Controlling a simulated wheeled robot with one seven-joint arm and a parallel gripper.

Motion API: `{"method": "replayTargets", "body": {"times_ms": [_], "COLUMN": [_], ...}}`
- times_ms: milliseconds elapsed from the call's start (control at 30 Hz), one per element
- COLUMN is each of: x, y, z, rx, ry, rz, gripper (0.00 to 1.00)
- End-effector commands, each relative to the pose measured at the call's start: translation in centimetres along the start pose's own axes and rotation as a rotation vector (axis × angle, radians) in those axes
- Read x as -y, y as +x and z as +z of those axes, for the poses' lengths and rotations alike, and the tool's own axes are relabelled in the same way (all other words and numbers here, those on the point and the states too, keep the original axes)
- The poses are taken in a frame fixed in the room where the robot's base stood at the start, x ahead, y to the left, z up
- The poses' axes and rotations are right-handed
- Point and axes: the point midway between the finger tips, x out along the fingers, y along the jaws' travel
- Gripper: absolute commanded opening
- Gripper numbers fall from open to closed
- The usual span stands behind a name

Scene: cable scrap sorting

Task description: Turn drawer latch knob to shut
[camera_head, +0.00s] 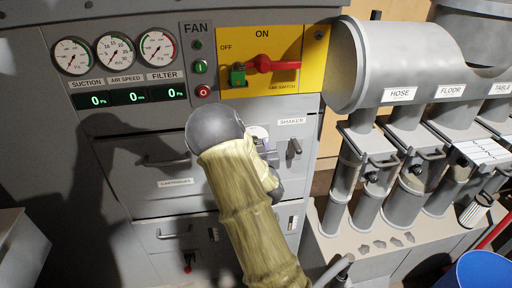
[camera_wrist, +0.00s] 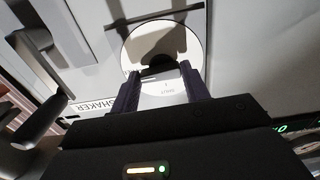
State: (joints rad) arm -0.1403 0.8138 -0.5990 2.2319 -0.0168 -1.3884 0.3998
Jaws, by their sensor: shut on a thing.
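The drawer latch knob (camera_wrist: 158,71) shows as a dark piece in front of a round white plate (camera_wrist: 165,42) in the wrist view. Small lettering on the plate is upside down and hard to read. My gripper (camera_wrist: 160,84) has one finger on each side of the knob and is shut on it. In the head view, my gripper (camera_head: 266,156) is at the front of the grey cabinet, and only the top of the round plate (camera_head: 258,132) shows past my arm. The knob is hidden there, and its exact angle cannot be told.
A lever handle (camera_head: 294,148) sits just right of my gripper, under the SHAKER label (camera_head: 292,122). The yellow switch panel (camera_head: 290,42) with a red handle (camera_head: 275,64) is above. Drawer handles (camera_head: 165,160) are at left; grey ducts (camera_head: 395,65) stand at right.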

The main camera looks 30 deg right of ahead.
Motion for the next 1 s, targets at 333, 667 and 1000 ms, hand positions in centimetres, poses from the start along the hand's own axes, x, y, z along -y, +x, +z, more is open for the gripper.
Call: {"method": "replayTargets", "body": {"times_ms": [333, 667, 1000], "x": [0.07, 0.10, 0.16], "y": [0.01, 0.03, 0.04], "z": [0.27, 0.20, 0.05], "rx": [0.001, 0.000, -0.001], "ry": [-0.165, -0.453, -0.778], "rz": [-0.002, -0.001, -0.001], "gripper": [0.23, 0.23, 0.23]}}
